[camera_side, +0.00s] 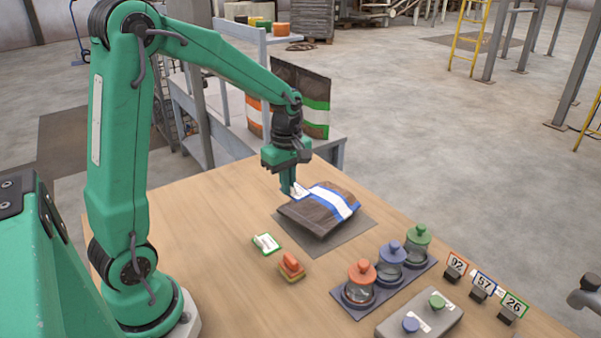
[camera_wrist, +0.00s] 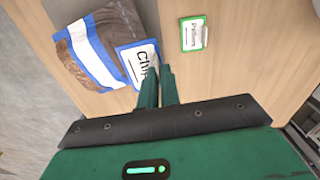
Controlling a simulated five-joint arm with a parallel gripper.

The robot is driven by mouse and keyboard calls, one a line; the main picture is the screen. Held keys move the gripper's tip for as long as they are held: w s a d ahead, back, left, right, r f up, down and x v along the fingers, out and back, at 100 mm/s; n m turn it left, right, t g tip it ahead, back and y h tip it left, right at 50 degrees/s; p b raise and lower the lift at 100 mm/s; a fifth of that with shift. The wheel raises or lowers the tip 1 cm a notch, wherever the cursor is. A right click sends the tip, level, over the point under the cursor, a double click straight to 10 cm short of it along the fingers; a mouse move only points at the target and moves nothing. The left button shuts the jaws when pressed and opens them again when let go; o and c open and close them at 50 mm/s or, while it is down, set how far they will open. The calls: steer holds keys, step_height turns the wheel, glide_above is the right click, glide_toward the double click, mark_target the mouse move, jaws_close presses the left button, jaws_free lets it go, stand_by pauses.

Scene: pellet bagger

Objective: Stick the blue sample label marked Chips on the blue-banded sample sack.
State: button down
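The blue-banded sample sack (camera_side: 325,208) is dark brown with a white, blue-edged band and lies on a grey mat on the table. It also shows in the wrist view (camera_wrist: 111,22). The blue-bordered white label marked Chips (camera_wrist: 138,62) overlaps the sack's near end in the wrist view; in the side view (camera_side: 299,191) it is at the sack's left end. My gripper (camera_side: 290,190) points down there, its fingers close together on the label's edge (camera_wrist: 160,76). I cannot tell whether the label touches the sack.
A green-bordered label (camera_side: 266,243) and a small orange-topped block (camera_side: 291,266) lie in front of the sack. A tray of lidded jars (camera_side: 390,268), a grey box (camera_side: 420,315) and number cards (camera_side: 482,286) stand to the right. Bigger banded sacks (camera_side: 300,95) stand behind.

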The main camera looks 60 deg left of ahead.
steer(key=n, duration=0.1)
glide_above(320, 197)
steer(key=shift+r, duration=0.3)
steer(key=shift+f, duration=0.15)
steer(key=shift+f, duration=3.1)
steer(key=shift+f, duration=0.3)
steer(key=c, duration=1.5)
jaws_free()
steer(key=shift+c, duration=0.2)
steer(key=shift+r, duration=0.15)
